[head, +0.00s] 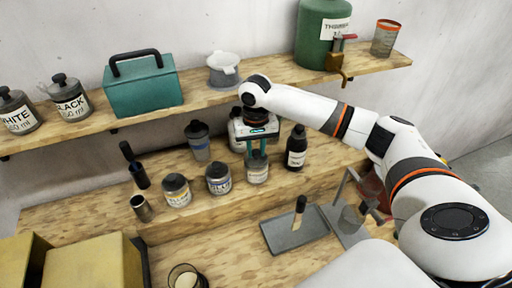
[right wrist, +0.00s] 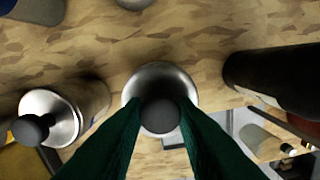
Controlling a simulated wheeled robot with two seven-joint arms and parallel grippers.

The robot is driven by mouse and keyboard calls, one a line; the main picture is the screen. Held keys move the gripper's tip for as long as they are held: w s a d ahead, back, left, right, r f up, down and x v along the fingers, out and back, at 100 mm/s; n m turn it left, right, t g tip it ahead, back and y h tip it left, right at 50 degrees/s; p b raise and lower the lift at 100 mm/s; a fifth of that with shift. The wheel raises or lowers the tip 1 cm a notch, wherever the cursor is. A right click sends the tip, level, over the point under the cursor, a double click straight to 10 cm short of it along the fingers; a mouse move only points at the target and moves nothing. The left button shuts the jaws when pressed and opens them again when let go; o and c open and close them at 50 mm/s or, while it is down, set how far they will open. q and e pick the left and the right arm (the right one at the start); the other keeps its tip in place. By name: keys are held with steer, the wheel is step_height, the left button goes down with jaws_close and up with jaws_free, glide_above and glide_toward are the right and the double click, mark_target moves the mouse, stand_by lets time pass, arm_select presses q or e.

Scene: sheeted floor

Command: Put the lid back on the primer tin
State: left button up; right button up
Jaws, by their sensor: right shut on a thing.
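My right gripper (head: 257,157) points down over a small tin (head: 257,173) with a pale label too small to read, the rightmost in a row of similar tins. I cannot tell whether it is the primer tin. In the right wrist view, the green fingers (right wrist: 160,128) are shut on the dark knob (right wrist: 161,116) of a round grey metal lid (right wrist: 160,77). The lid is at the tin's top; I cannot tell whether it is seated or just above, since the fingers hide part of it. My left gripper is not in view.
Beside it stand a tin labelled blue (head: 218,180), another lidded tin (head: 176,191) and a dark bottle (head: 296,150). A grey tray (head: 285,237) with a brush (head: 299,208) lies in front. An open cup (head: 186,277) stands nearer. The shelf (head: 200,96) runs behind.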

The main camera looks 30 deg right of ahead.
steer(key=o, duration=1.5)
steer(key=shift+r, duration=0.1)
steer(key=shift+r, duration=3.4)
jaws_close()
steer(key=shift+f, duration=0.15)
